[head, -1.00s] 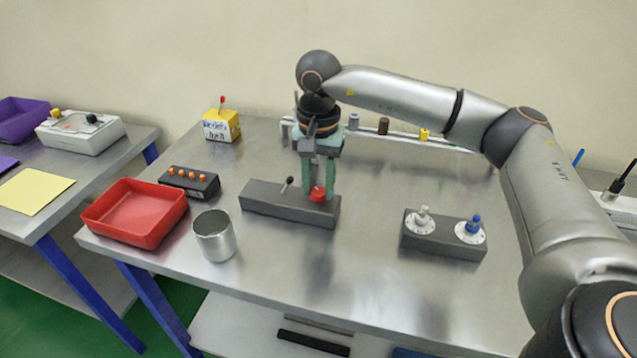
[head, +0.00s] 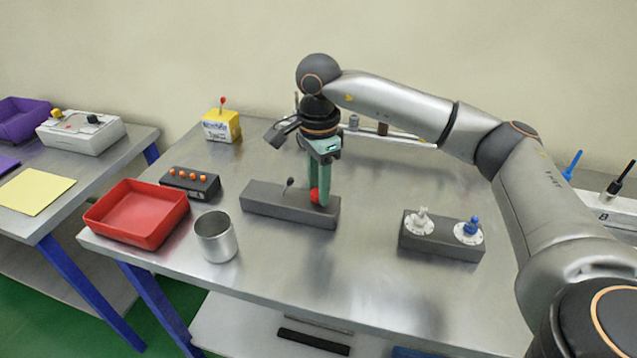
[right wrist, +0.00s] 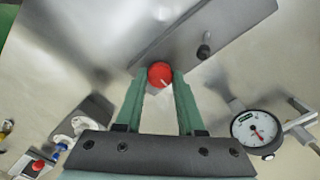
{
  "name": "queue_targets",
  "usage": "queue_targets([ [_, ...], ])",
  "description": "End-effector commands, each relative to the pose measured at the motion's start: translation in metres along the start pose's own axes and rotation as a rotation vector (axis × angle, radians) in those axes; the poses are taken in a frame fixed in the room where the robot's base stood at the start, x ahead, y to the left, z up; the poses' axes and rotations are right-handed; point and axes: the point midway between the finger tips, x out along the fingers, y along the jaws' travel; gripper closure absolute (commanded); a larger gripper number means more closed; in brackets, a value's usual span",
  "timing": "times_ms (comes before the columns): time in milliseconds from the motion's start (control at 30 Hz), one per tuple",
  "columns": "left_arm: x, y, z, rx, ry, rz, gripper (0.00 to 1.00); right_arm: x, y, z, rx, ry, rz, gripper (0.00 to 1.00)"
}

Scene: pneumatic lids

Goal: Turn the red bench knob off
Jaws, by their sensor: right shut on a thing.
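The red knob (head: 315,196) sits on the right end of a dark grey block (head: 262,204) on the metal bench. It also shows in the right wrist view (right wrist: 160,75), with a pale pointer line on its top. My right gripper (head: 320,198) points down from above, and its green fingers are shut on the red knob. In the right wrist view the fingertips (right wrist: 160,78) are on either side of the knob. A small dark toggle lever (head: 290,183) stands on the same block, left of the knob. My left gripper is not in view.
A grey block with a white knob (head: 421,218) and a blue knob (head: 472,227) stands to the right. A metal cup (head: 216,238), a red tray (head: 137,213) and a box with orange buttons (head: 190,182) are left. The bench's front middle is clear.

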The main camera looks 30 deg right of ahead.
Motion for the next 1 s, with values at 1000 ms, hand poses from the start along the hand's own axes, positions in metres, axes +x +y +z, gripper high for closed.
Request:
queue_targets([
  [1000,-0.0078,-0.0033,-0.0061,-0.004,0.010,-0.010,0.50,-0.0011,-0.0005,0.0000,0.763,0.000,-0.003,1.00],
])
